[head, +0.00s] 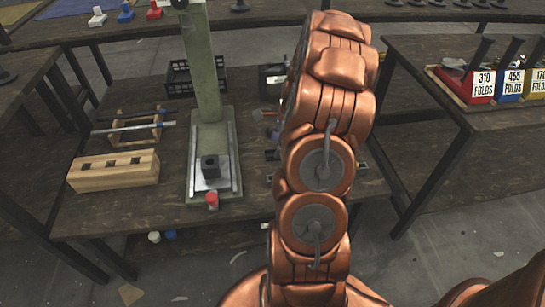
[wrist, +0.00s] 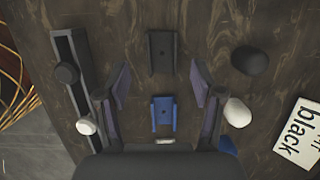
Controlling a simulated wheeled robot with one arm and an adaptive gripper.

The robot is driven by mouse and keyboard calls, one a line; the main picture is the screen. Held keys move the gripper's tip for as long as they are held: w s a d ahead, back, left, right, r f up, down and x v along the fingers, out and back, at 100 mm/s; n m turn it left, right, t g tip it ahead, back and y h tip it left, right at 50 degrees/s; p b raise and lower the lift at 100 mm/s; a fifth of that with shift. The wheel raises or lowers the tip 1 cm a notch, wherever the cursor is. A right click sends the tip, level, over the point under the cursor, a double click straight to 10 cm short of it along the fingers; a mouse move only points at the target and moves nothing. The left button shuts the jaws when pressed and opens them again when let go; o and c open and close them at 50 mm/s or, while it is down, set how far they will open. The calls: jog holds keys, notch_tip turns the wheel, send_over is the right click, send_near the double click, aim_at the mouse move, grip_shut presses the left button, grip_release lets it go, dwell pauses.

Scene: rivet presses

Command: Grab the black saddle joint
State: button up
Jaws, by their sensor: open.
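In the wrist view, a black U-shaped channel piece (wrist: 161,52), which looks like the black saddle joint, lies on the dark wood table at top centre. My gripper (wrist: 160,78) is open and empty, with one finger on each side of the picture. The black piece lies just beyond the fingertips, roughly centred between them. A similar blue piece (wrist: 163,115) lies nearer, between the fingers, and part of a white piece (wrist: 165,141) shows below it. In the head view my arm hides the gripper and most of these pieces.
Black (wrist: 249,61) and white (wrist: 237,112) rounded parts lie right of the fingers. A dark rail (wrist: 75,85) with knobs stands left. A card reading "black" (wrist: 298,133) lies at right. A green press (head: 205,90) and wooden block (head: 113,171) stand left of my arm.

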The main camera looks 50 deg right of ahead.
aim_at(274, 151)
jog(key=x, duration=0.3)
jog(key=shift+w+f+b, duration=0.15)
jog(key=shift+f+b, duration=0.15)
jog(key=shift+c, duration=0.2)
jog(key=shift+r, duration=0.1)
jog(key=c, duration=1)
